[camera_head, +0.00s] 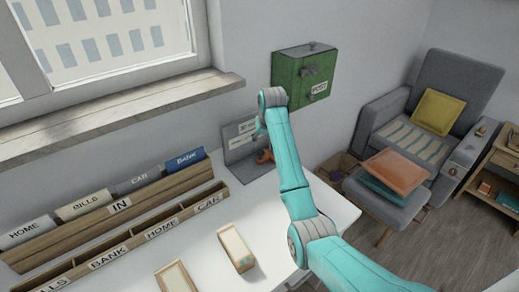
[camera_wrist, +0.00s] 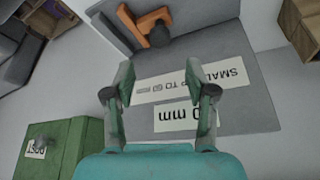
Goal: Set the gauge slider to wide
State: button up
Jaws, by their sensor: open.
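The gauge is a grey, L-shaped stand (camera_head: 237,153) at the back right of the white desk. In the wrist view its grey panel (camera_wrist: 222,30) carries a white strip reading "SMALL UP TO 60 mm" (camera_wrist: 165,85) and a second label ending in "mm" (camera_wrist: 185,117), both upside down. The orange slider (camera_wrist: 145,22) with a dark round knob (camera_wrist: 160,36) lies at the top of that view; it also shows in the head view (camera_head: 264,156). My gripper (camera_wrist: 160,75) is open and empty over the labels, its fingers apart, not touching the knob. My arm hides part of the gauge in the head view.
A green post box (camera_head: 302,75) hangs on the wall just behind my arm. Wooden file racks (camera_head: 130,238) and small wooden boxes (camera_head: 235,248) stand on the desk at left and front. A grey armchair (camera_head: 455,75) stands at right.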

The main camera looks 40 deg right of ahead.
aim_at(260, 151)
jog(key=x, duration=0.8)
jog(key=shift+f, duration=0.2)
jog(key=shift+c, duration=0.2)
grip_shut()
jog(key=shift+a, duration=0.1)
